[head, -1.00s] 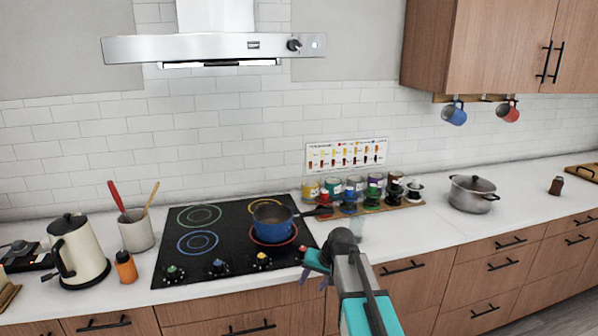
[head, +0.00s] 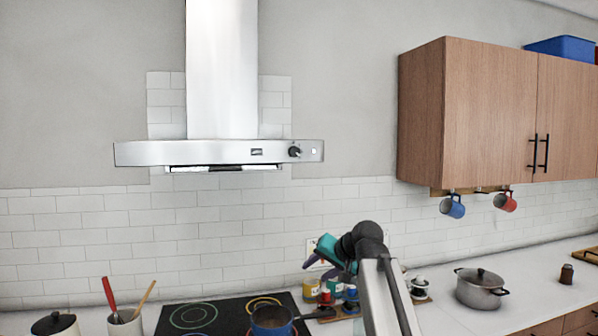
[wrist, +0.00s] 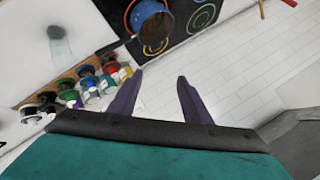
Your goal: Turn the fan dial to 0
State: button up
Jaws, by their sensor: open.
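The fan dial (head: 295,152) is a small dark knob on the right part of the steel range hood's front band (head: 215,152) in the head view. Its marks are too small to read. My gripper (head: 312,258) is in front of the tiled wall, below and slightly right of the dial, and apart from it. In the wrist view its two purple fingers (wrist: 155,92) are spread apart with nothing between them. The dial does not show in the wrist view.
A black cooktop (head: 205,318) with a blue pot (head: 271,320) is below the hood. Spice jars (wrist: 90,85) stand on a board beside it. A wooden cabinet (head: 490,110) with hanging mugs (head: 452,206) is at right.

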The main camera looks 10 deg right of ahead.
notch_tip(320, 180, up, 22)
jog(key=s+t+p, duration=0.1)
jog(key=s+t, duration=0.1)
jog(key=s, duration=0.1)
jog(key=t+y+p, duration=0.1)
jog(key=t+y, duration=0.1)
send_near(296, 151)
jog(key=a+v, duration=0.1)
jog(key=v, duration=0.5)
jog(key=shift+d+f, duration=0.15)
jog(key=shift+f, duration=0.05)
jog(key=shift+w+f, duration=0.1)
jog(key=shift+w, duration=0.05)
jog(key=b+x, duration=0.1)
jog(key=x, duration=1.2)
jog(key=shift+w, duration=0.35)
jog(key=shift+d, duration=0.1)
jog(key=c, duration=1)
jog(key=shift+c, duration=0.2)
